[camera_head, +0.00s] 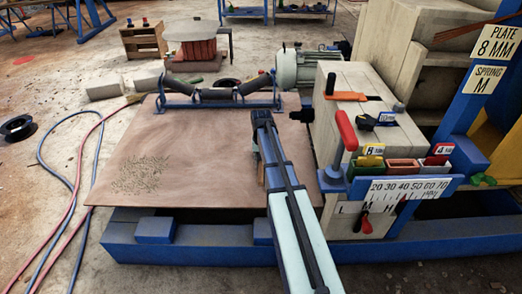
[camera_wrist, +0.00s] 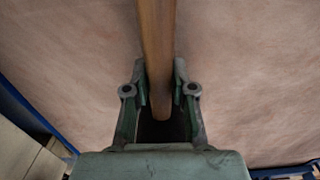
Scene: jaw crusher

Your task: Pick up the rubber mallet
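In the wrist view a brown wooden handle (camera_wrist: 158,45) runs from the top edge down between the two fingers of my gripper (camera_wrist: 160,75). Its rounded end lies close to the palm. The fingers lean inward and their pads meet both sides of the handle, so my gripper looks shut on it. I take it for the rubber mallet's handle; its head is outside this view. In the head view my arm reaches over the brown sheet, and the gripper (camera_head: 262,165) is mostly hidden behind it. I cannot tell how high the handle is above the sheet.
The brown sheet (camera_head: 150,170) lies on a blue frame (camera_head: 190,254), with a pile of grains at its left. A blue roller stand (camera_head: 218,101) is behind. The beige crusher block (camera_head: 340,130), with a red lever (camera_head: 346,130) and small coloured bins (camera_head: 403,168), stands close on the right.

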